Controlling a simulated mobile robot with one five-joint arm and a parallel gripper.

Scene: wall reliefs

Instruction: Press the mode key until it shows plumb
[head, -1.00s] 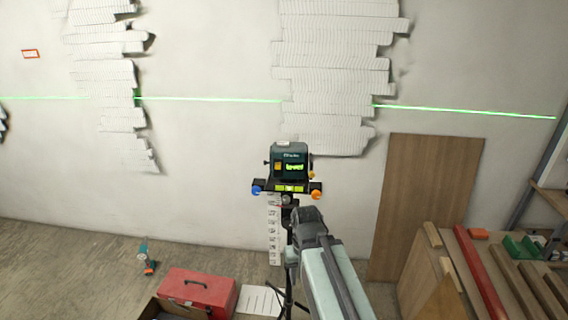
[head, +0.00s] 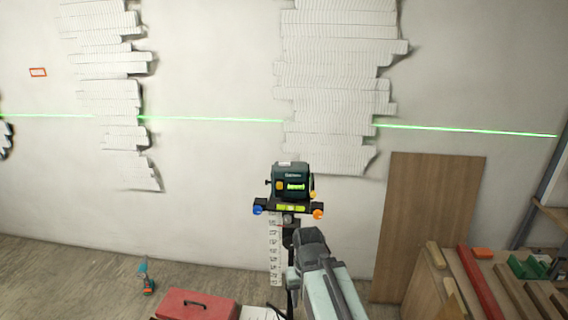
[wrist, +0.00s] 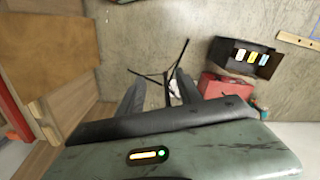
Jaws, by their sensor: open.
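A dark green laser level (head: 291,171) stands on a tripod in front of the wall in the head view. Its small lit green display (head: 296,187) seems to read "level", but the lettering is tiny. A yellow-orange key (head: 279,185) sits left of the display; I cannot tell its label. My gripper (head: 308,240) is below and slightly right of the laser level, apart from it in the picture. In the wrist view my gripper (wrist: 157,92) has its two fingers spread with nothing between them, pointing towards the floor and tripod legs (wrist: 158,75).
A spirit vial bar (head: 289,208) with blue and orange knobs is under the laser level. A red toolbox (head: 197,306) and a drill (head: 147,278) are on the floor at left. A brown panel (head: 430,225) and timber-laden bench (head: 480,285) stand at right. A green line crosses the wall (head: 230,220).

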